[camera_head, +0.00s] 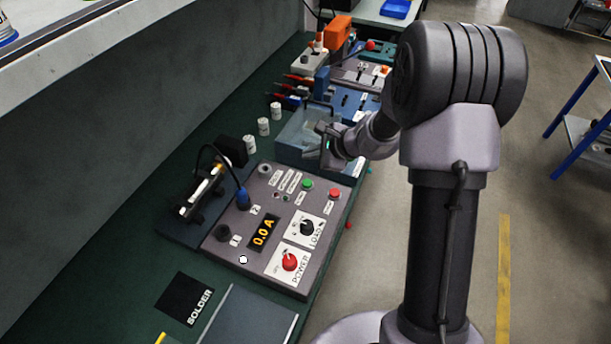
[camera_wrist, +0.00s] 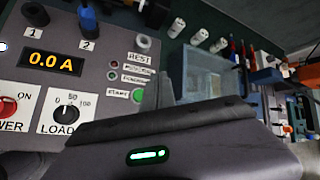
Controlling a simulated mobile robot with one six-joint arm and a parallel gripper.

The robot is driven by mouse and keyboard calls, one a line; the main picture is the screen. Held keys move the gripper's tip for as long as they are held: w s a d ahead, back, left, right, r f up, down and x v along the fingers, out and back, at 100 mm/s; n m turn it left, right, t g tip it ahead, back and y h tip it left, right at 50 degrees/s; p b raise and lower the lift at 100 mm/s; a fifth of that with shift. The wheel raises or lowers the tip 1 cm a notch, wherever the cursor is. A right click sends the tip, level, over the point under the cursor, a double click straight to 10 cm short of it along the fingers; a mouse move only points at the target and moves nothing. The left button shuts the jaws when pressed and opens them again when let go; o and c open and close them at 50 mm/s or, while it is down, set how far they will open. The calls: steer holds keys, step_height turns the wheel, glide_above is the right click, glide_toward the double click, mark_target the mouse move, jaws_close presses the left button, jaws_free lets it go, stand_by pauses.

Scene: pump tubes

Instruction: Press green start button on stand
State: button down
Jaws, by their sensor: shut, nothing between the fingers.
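The green start button (camera_head: 307,184) is on the grey sloped panel of the stand (camera_head: 243,260), left of a red button (camera_head: 334,194). In the wrist view the green button (camera_wrist: 138,95) shows beside a START label, close to the grey fingers. My gripper (camera_head: 327,157) is shut and empty, beyond the panel's far edge and above the green button in the head view. It looks apart from the button. In the wrist view my gripper's dark body covers the lower part and hides the red button.
The panel's display (camera_head: 263,232) reads 0.0 A. A load knob (camera_head: 307,227) and a red power knob (camera_head: 290,260) sit nearer. A clear-walled blue tank (camera_head: 292,135) stands behind my gripper. Small white cylinders and a black rig with a cable lie left.

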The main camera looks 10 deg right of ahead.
mark_target(310, 184)
stand_by(0.3)
step_height(310, 184, down, 8)
steer(key=b, duration=0.6)
steer(key=shift+f, duration=0.25)
steer(key=shift+f+b, duration=0.1)
steer(key=shift+b, duration=0.3)
steer(key=shift+f, duration=0.15)
stand_by(1.1)
steer(key=shift+f+b, duration=0.3)
steer(key=shift+b, duration=0.4)
steer(key=shift+s+f+b, duration=0.1)
steer(key=shift+f+b, duration=0.5)
steer(key=shift+b, duration=0.15)
stand_by(0.4)
steer(key=shift+r, duration=0.1)
steer(key=shift+r+p, duration=0.7)
steer(key=shift+r, duration=0.25)
